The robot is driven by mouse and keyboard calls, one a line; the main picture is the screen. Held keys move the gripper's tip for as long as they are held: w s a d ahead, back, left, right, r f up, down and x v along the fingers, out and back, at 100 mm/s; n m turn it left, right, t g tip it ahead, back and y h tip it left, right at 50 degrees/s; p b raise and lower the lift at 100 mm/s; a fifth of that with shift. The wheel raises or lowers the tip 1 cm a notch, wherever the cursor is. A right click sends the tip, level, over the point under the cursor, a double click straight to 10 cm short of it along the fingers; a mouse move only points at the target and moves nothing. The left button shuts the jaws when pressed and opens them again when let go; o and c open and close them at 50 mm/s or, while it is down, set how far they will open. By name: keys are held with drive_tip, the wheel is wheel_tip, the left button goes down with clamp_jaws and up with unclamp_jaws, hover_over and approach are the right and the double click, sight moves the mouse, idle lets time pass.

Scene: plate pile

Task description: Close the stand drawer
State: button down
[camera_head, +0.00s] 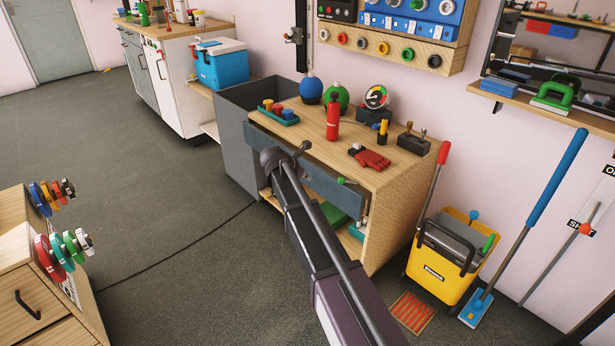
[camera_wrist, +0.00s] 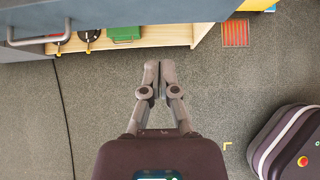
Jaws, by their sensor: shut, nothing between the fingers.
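The stand (camera_head: 400,190) is a wooden bench with tools on its top. Its blue-grey drawer (camera_head: 341,193) appears pulled out a little beneath the top's front edge; my arm crosses in front of its middle. In the wrist view, the drawer front (camera_wrist: 125,14) runs along the top edge, with a silver bar handle (camera_wrist: 38,39) at the left. My gripper (camera_wrist: 152,66) is shut and empty, pointing towards the drawer front, to the right of the handle and apart from it in the picture. My fingers cannot be made out clearly in the head view.
An open shelf with a green box (camera_wrist: 124,29) lies below the drawer. A yellow mop bucket (camera_head: 441,275) and a red floor grate (camera_head: 412,312) are to the right. A wooden cabinet (camera_head: 30,300) stands at lower left. The floor between is clear except for a dark cable (camera_head: 190,245).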

drive_tip(key=c, duration=0.8)
unclamp_jaws()
drive_tip(key=shift+r, duration=0.1)
drive_tip(key=shift+o, duration=0.6)
drive_tip(key=shift+s+d+r+p, duration=0.15)
drive_tip(key=shift+p, duration=0.15)
drive_tip(key=s+d+r+m+g+y+p, duration=0.2)
drive_tip(key=s+d+r+m+p, duration=0.3)
drive_tip(key=s+r+m+p, duration=0.3)
drive_tip(key=s+d+r+m+g+y+p, duration=0.2)
drive_tip(key=s+d+r+m+p, duration=0.2)
drive_tip(key=s+r+m+p, duration=0.5)
drive_tip(key=s+d+r+m+g+y+p, duration=0.1)
drive_tip(key=s+d+r+m+y+p, duration=0.1)
drive_tip(key=s+d+r+m+p, duration=0.3)
drive_tip(key=s+r+m+p, duration=0.2)
drive_tip(key=s+r+p, duration=0.3)
drive_tip(key=r+p, duration=0.4)
drive_tip(key=s+r+m+p, duration=0.2)
drive_tip(key=s+r+p, duration=0.4)
drive_tip(key=p, duration=0.9)
wheel_tip(320, 180, up, 4)
drive_tip(key=shift+s+d+f+g+y, duration=0.2)
drive_tip(key=shift+s+d+g+y, duration=0.1)
drive_tip(key=shift+g+y, duration=0.1)
